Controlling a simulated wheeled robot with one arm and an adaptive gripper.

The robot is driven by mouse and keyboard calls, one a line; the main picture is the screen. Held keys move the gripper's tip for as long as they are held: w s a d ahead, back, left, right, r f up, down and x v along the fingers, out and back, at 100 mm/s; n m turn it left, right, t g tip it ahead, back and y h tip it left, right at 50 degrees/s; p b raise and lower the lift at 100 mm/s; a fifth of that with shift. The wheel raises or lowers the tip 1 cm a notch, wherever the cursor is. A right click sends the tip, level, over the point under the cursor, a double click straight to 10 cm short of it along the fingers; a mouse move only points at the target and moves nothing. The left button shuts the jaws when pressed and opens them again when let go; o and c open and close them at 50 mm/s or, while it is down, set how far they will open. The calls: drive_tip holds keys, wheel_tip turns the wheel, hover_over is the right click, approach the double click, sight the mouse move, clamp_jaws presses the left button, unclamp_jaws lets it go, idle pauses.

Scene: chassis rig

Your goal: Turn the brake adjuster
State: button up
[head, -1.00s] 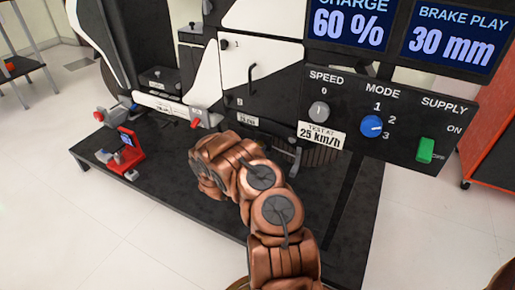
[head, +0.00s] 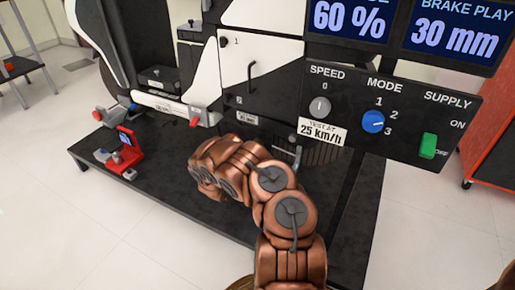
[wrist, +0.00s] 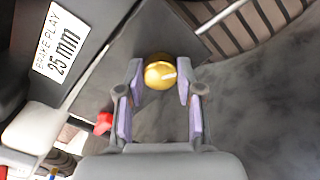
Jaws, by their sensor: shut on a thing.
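The brake adjuster is a round golden knob (wrist: 159,73) with a pale mark on its face, in the upper middle of the wrist view. My gripper (wrist: 160,86) has one finger on each side of it and is shut on it. In the head view my copper arm hides the gripper and the knob. The brake play screen (head: 457,35) reads 30 mm. A label (wrist: 61,43) in the wrist view reads "BRAKE PLAY 25 mm".
The panel (head: 400,120) holds a grey speed knob (head: 319,107), a blue mode knob (head: 373,122) and a green supply switch (head: 428,145). A red stand (head: 126,155) sits on the black platform (head: 160,195). A red cabinet (head: 490,145) stands at right.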

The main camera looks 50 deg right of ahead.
idle(0.3)
drive_tip(key=o, duration=1.2)
drive_tip(key=shift+c, duration=0.2)
drive_tip(key=shift+a, duration=0.1)
drive_tip(key=v, duration=1.2)
drive_tip(key=shift+r, duration=0.1)
